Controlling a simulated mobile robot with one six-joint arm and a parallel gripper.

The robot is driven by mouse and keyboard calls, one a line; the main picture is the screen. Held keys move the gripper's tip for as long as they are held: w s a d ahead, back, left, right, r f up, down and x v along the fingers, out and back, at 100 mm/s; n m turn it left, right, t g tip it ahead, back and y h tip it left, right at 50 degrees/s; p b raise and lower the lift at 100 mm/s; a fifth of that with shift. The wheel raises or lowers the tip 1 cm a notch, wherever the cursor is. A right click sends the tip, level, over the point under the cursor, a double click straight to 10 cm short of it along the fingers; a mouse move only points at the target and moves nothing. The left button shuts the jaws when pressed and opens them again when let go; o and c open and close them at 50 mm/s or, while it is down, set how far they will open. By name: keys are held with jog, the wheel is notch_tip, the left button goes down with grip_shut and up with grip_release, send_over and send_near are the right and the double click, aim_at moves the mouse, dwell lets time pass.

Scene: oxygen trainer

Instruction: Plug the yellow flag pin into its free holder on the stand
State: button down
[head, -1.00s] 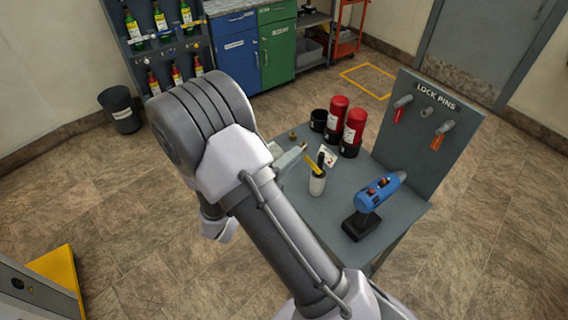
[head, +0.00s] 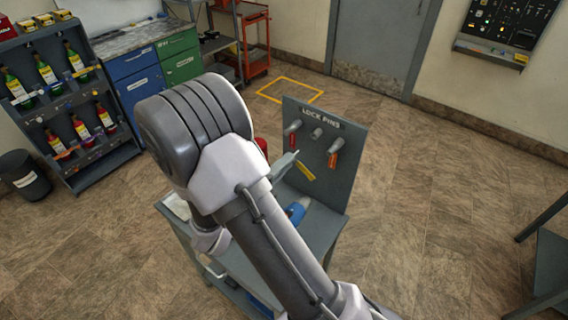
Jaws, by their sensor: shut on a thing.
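The yellow flag pin (head: 305,171) shows as a yellow strip at the tip of my gripper (head: 288,161), which is shut on it. My arm hides much of the gripper and the pin's body. The grey stand panel (head: 340,185), labelled LOCK PINS, rises just behind them. Its left holder (head: 293,128) has a red flag hanging and its right holder (head: 338,146) an orange-red one. The middle holder (head: 317,133) shows no flag. In the picture, the yellow flag lies below the holders; its gap from the panel cannot be told.
A blue drill (head: 296,212) stands on the bench in front of the panel, partly behind my arm. A red cylinder (head: 262,147) shows at the arm's edge. A bottle rack (head: 60,95) and cabinets (head: 140,85) are at the back left.

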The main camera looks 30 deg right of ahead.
jog(key=shift+p+x, duration=0.6)
jog(key=shift+x, duration=2.45)
jog(key=shift+p, duration=0.4)
jog(key=shift+x, duration=2.05)
jog(key=c, duration=1.3)
grip_release()
jog(key=shift+d, duration=0.1)
jog(key=p, duration=0.2)
send_near(298, 151)
jog(key=v, duration=0.3)
jog(key=shift+f, duration=0.1)
jog(key=shift+s, duration=0.1)
